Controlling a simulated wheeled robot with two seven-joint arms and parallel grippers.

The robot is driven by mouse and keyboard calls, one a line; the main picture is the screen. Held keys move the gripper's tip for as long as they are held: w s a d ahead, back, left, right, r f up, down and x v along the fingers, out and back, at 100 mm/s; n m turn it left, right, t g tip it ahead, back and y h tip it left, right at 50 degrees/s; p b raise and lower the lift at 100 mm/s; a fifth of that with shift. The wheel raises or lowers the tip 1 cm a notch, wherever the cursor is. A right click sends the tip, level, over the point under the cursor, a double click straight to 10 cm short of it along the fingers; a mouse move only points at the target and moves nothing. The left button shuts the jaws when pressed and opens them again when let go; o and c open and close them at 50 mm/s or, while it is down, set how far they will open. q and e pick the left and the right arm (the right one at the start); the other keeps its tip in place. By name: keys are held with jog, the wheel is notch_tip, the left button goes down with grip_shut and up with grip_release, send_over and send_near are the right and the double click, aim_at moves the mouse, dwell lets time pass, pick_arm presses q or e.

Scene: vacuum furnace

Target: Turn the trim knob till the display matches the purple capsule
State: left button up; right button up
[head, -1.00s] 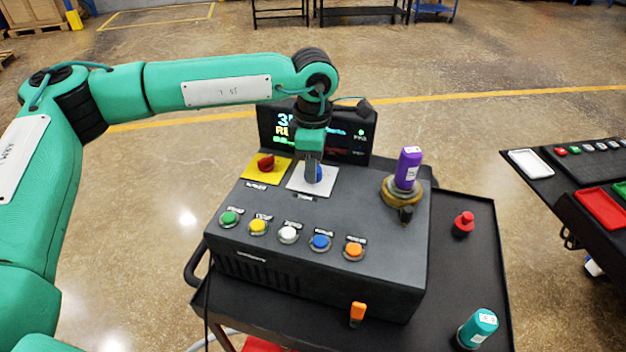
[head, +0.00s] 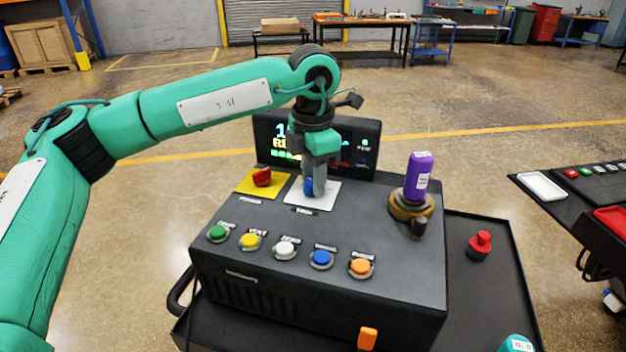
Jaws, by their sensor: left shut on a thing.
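The trim knob (head: 308,187) is blue and sits on a white plate (head: 327,196) on top of the dark control box. My left gripper (head: 314,185) points down and is shut on the knob. The display (head: 366,146) stands at the back of the box. My left wrist hides its middle; part of a large figure starting with 1 and green bars show. The purple capsule (head: 419,172) stands upright in a brass-coloured holder (head: 411,207) at the box's right. Its white label is too small to read. My right gripper is not in view.
A red knob (head: 262,177) on a yellow plate is left of the trim knob. Green, yellow, white, blue (head: 321,259) and orange buttons line the front. A red plunger-like piece (head: 480,245) and a teal capsule (head: 516,343) are on the cart at right.

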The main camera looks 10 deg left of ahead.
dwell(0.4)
pick_arm(q)
jog(key=o, duration=1)
jog(key=shift+c, duration=0.2)
jog(key=shift+r, duration=0.1)
